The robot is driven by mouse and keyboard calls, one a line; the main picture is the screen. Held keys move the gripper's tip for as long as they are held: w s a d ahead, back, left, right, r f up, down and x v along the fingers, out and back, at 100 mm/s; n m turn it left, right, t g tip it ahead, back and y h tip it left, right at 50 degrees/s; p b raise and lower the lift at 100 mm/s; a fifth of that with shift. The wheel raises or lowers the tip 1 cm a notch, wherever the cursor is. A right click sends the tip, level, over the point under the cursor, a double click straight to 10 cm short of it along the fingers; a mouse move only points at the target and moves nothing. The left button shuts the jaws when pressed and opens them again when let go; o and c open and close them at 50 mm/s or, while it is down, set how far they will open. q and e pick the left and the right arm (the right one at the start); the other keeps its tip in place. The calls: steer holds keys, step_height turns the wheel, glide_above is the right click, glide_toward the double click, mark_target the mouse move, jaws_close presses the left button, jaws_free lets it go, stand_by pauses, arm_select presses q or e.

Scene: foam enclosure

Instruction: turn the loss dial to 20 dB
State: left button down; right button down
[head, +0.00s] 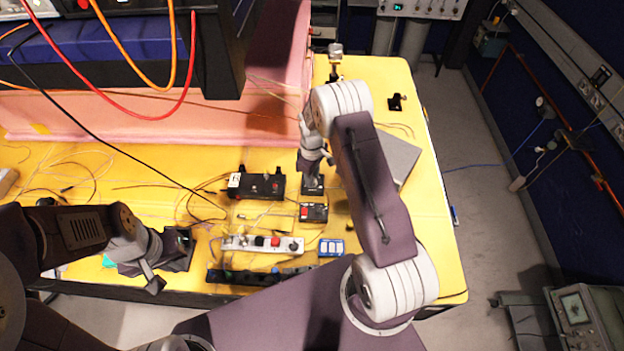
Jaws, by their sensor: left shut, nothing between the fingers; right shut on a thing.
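My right gripper (312,176) points down onto a small dark box (314,190) on the yellow table, right of centre. It is shut on what appears to be the loss dial on top of that box. The fingers hide the dial, and its markings and setting cannot be read from here. My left gripper (156,283) is shut and empty over the table's front left part, well apart from the box.
A black box with a red knob (264,186) stands left of the dial box. A small box with a red button (313,212) sits just in front. Loose cables cover the table's left.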

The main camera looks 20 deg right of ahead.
steer(key=m+b, duration=0.1)
steer(key=m, duration=0.3)
steer(key=shift+f+m, duration=0.15)
steer(key=shift+m, duration=0.15)
steer(key=m+b, duration=0.1)
steer(key=m, duration=0.3)
steer(key=shift+d+m, duration=0.1)
steer(key=shift+m, duration=0.2)
steer(key=m+b, duration=0.1)
steer(key=m, duration=0.3)
steer(key=shift+s+m, duration=0.1)
steer(key=shift+m, duration=2)
steer(key=c, duration=1.2)
jaws_free()
steer(key=shift+o, duration=0.2)
steer(key=shift+b, duration=0.3)
